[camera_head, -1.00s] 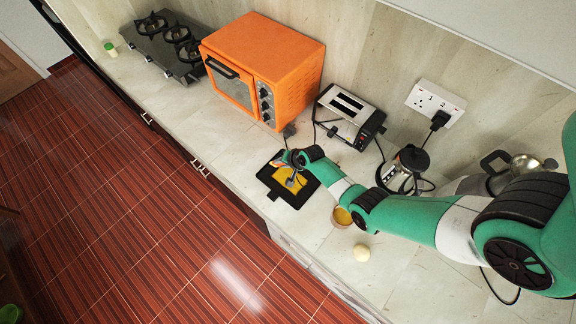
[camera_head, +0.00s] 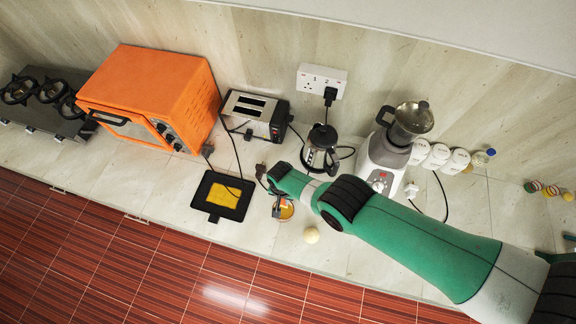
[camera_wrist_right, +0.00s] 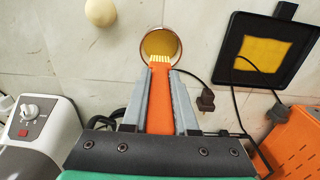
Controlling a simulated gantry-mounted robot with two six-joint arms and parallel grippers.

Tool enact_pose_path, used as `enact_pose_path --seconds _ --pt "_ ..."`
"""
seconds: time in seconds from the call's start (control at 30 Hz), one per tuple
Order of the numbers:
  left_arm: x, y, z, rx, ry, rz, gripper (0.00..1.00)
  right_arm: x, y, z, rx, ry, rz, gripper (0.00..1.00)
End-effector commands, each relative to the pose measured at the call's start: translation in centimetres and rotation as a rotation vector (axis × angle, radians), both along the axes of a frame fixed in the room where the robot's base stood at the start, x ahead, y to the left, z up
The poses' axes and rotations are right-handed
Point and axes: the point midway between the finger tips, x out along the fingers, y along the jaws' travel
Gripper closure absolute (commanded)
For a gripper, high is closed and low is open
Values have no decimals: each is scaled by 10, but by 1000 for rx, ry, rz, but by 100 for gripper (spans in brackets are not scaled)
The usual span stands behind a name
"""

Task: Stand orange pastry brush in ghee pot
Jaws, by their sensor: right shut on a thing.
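My right gripper (camera_wrist_right: 160,82) is shut on the orange pastry brush (camera_wrist_right: 160,104), which lies between its two fingers in the wrist view. The brush's pale bristles (camera_wrist_right: 160,63) overlap the near part of the ghee pot (camera_wrist_right: 160,32), a small round pot with golden-yellow contents. Whether the bristles are inside the pot or above it I cannot tell. In the head view my right gripper (camera_head: 277,207) is at the left side of the ghee pot (camera_head: 287,212) and partly covers it. The brush is mostly hidden there. My left gripper is not in view.
A black square pan (camera_head: 204,206) with a yellow slab lies left of the pot. A pale ball (camera_head: 311,235) sits just in front. A glass coffee press (camera_head: 320,150), toaster (camera_head: 254,115), orange oven (camera_head: 150,95) and white blender (camera_head: 384,160) stand behind.

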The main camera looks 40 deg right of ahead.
Motion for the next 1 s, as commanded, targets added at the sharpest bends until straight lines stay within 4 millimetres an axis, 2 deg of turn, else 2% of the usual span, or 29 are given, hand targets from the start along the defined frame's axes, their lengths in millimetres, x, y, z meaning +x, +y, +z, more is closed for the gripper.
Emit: enact_pose_path --seconds 0.3,0.43,1.0 --pt "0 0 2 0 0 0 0 0 0 1 0 0 -1 100" --pt "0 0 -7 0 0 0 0 0 0 -8 0 0 -1 100" --pt "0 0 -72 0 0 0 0 0 0 -73 0 -1 -2 100"
